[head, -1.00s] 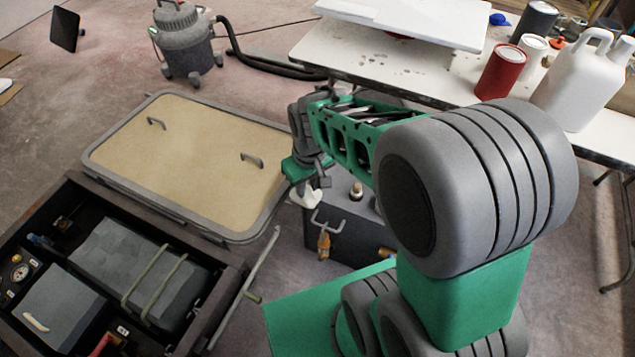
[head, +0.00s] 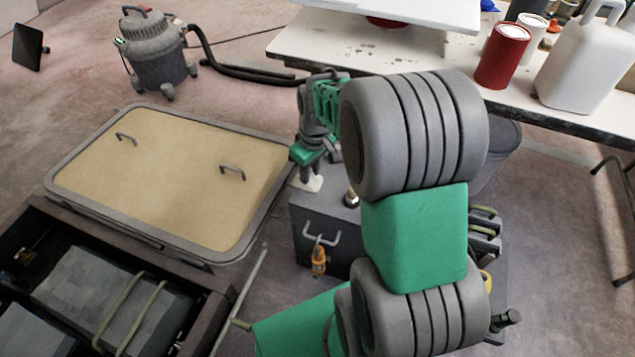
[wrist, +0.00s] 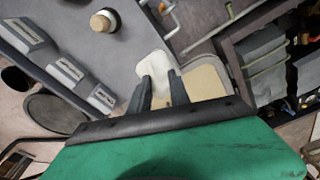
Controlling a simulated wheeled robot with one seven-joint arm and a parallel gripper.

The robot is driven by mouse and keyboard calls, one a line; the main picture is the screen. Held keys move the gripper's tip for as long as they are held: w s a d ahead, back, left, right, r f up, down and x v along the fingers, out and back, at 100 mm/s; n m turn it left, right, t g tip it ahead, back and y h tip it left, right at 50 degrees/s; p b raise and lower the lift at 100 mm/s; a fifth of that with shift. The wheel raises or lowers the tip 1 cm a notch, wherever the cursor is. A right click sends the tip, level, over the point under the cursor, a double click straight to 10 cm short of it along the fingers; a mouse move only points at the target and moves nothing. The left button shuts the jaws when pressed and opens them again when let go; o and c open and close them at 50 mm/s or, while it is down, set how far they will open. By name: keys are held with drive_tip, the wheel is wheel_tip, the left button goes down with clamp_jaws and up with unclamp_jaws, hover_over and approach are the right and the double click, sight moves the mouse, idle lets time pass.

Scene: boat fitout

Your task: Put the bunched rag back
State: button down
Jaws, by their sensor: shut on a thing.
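My gripper (wrist: 158,88) is shut on the bunched rag, a crumpled white cloth (wrist: 153,66) showing beyond the fingertips in the wrist view. In the head view my gripper (head: 310,160) points down, with the pale rag (head: 308,182) below it, by the far left corner of a dark grey box (head: 325,222). The box's grey top also fills the upper left of the wrist view (wrist: 125,55). I cannot tell whether the rag touches the box. My arm hides part of the box top.
A clip (head: 319,259) hangs from the box's handle. Left are a tan hatch panel (head: 170,180) and an open dark compartment (head: 210,300). A white table (head: 400,65) stands behind.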

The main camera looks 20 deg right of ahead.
sight(317, 180)
drive_tip(key=d+f, duration=0.1)
drive_tip(key=w+f, duration=0.1)
drive_tip(key=d+f+b, duration=0.1)
drive_tip(key=f, duration=0.1)
drive_tip(key=shift+w+d, duration=0.3)
drive_tip(key=shift+w, duration=0.1)
drive_tip(key=shift+w+d+f+b, duration=0.15)
drive_tip(key=shift+f+b, duration=0.15)
drive_tip(key=shift+f, duration=0.65)
drive_tip(key=shift+d+f+b, duration=0.15)
drive_tip(key=shift+f+b, duration=0.1)
drive_tip(key=shift+f, duration=0.65)
drive_tip(key=shift+f, duration=0.2)
drive_tip(key=c, duration=1.2)
unclamp_jaws()
drive_tip(key=shift+r, duration=0.1)
